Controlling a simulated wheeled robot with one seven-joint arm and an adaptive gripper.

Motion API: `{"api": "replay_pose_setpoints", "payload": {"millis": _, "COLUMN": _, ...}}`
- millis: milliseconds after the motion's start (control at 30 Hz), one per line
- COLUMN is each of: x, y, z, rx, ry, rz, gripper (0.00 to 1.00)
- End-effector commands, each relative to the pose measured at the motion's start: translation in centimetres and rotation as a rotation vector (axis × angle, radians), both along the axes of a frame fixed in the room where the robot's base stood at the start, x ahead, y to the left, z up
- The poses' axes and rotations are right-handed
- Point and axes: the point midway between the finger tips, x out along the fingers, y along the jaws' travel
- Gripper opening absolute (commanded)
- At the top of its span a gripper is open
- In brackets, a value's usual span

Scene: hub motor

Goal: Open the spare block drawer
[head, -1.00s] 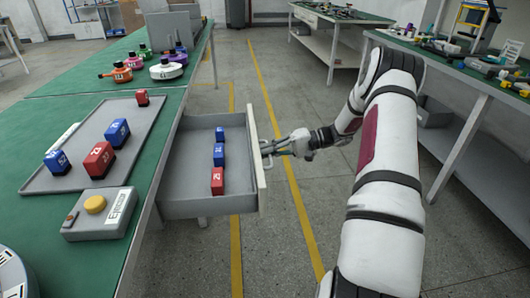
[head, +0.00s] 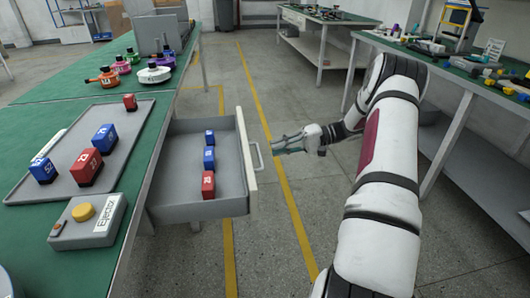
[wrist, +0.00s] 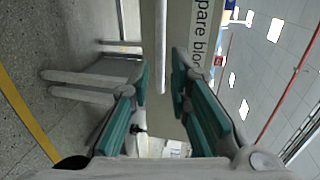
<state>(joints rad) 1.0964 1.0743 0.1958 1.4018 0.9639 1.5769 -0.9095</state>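The drawer (head: 181,209) stands pulled out from under the green bench, with its pale front panel (head: 245,160) facing right. Inside lie two blue blocks (head: 209,155) and a red block (head: 208,184) in a row. The bar handle (head: 257,156) is on the front panel; it also shows in the wrist view (wrist: 162,45), beside the printed label "pare bloc" (wrist: 206,35). My gripper (head: 276,146) is just right of the handle, apart from it in the head view. Its teal-padded fingers are spread, with the handle lying in line between them in the wrist view.
The green bench (head: 60,93) at left bears a grey tray (head: 130,150) with several blocks, a box with a yellow button (head: 84,211), and several round motors (head: 154,73). Another bench (head: 440,62) stands at right. Grey floor lies open between them.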

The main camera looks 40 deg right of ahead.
Motion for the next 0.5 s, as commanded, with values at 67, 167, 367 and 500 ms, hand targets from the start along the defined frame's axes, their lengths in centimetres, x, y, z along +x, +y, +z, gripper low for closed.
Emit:
{"api": "replay_pose_setpoints", "payload": {"millis": 67, "x": -0.7, "y": -1.4, "z": 0.3, "rx": -0.002, "ry": -0.001, "rz": -0.004, "gripper": 0.18}}
{"api": "replay_pose_setpoints", "payload": {"millis": 167, "x": -1.5, "y": -2.7, "z": 0.6, "rx": -0.002, "ry": -0.001, "rz": -0.002, "gripper": 0.18}}
{"api": "replay_pose_setpoints", "payload": {"millis": 367, "x": -2.3, "y": -4.0, "z": 0.9, "rx": 0.0, "ry": 0.0, "rz": 0.0, "gripper": 0.18}}
{"api": "replay_pose_setpoints", "payload": {"millis": 500, "x": -2.5, "y": -4.2, "z": 1.0, "rx": 0.0, "ry": 0.0, "rz": 0.0, "gripper": 0.18}}
